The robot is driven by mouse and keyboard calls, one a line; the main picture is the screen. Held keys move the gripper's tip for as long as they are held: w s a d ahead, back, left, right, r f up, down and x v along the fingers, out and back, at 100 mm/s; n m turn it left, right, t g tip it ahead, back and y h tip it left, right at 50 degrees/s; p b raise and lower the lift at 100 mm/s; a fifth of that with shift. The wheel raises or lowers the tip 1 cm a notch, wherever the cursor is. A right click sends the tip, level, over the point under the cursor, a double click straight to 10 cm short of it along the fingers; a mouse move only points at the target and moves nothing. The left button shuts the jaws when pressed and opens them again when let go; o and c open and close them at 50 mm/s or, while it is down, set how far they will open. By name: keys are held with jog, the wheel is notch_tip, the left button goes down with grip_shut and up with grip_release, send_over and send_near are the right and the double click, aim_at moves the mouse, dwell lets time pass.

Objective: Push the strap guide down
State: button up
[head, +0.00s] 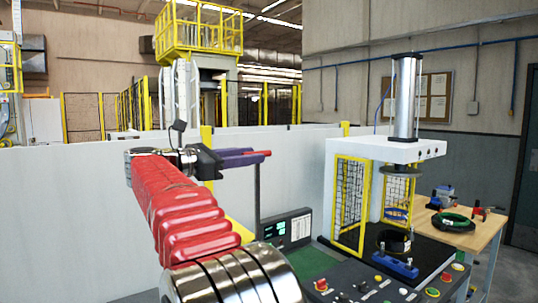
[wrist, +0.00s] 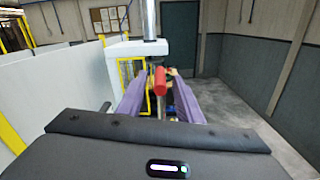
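My gripper (head: 262,154) is raised in the air left of the press, with purple fingers pointing right in the head view. In the wrist view the fingers (wrist: 160,95) stand apart, with a red rod-like piece (wrist: 160,82) between them. I cannot tell if they grip it. A white press (head: 385,150) with a vertical cylinder (head: 406,98) stands right of the gripper, well apart from it. Under its head a dark coil (head: 394,240) sits on a black bed, with a blue bracket (head: 396,263) in front. I cannot tell which part is the strap guide.
A yellow mesh guard (head: 350,205) stands at the press's left side. A control panel with buttons (head: 385,289) is in front, and a screen (head: 289,229) at left. A wooden table (head: 478,237) at right holds a green ring (head: 453,222) and tools. A white wall runs behind.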

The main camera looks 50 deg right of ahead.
aim_at(269, 153)
jog(key=d, duration=0.3)
jog(key=s+d, duration=0.1)
jog(key=d, duration=0.2)
jog(key=shift+s+d, duration=0.15)
jog(key=shift+d, duration=0.15)
grip_shut()
dwell(0.4)
